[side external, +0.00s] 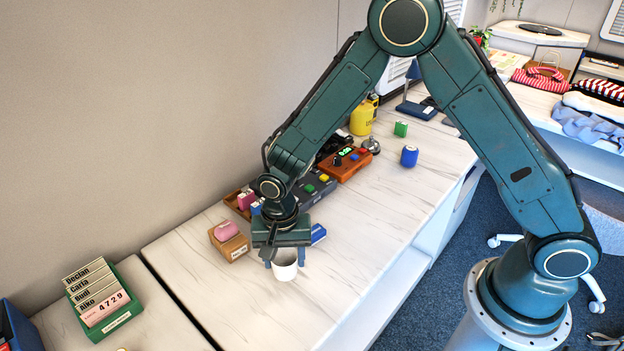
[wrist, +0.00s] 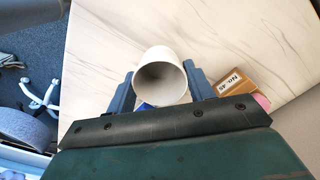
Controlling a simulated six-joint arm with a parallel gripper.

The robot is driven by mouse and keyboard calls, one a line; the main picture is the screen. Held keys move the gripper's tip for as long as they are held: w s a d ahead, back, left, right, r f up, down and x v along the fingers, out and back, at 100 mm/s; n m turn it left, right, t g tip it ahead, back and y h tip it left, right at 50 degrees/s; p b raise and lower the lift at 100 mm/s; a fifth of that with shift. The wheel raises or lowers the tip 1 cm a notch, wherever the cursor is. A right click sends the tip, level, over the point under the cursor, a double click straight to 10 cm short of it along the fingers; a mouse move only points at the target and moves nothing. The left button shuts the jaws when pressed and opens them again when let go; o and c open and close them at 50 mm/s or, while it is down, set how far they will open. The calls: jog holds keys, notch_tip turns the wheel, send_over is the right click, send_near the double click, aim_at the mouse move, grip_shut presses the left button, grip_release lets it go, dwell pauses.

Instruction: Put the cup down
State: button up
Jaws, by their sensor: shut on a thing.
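The white cup (side external: 285,268) is upright between the two blue fingers of my gripper (side external: 285,260), over the near part of the pale marbled desk (side external: 340,270). My gripper is shut on the cup. In the wrist view the cup (wrist: 161,76) shows its open mouth and looks empty. The gripper's fingers (wrist: 160,90) stand on either side of it. I cannot tell whether the cup's base touches the desk or is slightly above it.
A wooden block labelled "No. 45" with a pink piece (side external: 229,240) stands close left of the gripper; a blue block (side external: 318,233) is just behind. A green card tray (side external: 103,300) is at far left. The desk right of the cup is clear towards its front edge.

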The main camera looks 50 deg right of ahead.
aim_at(285, 269)
jog(key=shift+f, duration=0.15)
jog(key=shift+f, duration=1.75)
jog(key=shift+f, duration=0.15)
jog(key=o, duration=1)
notch_tip(285, 269, up, 12)
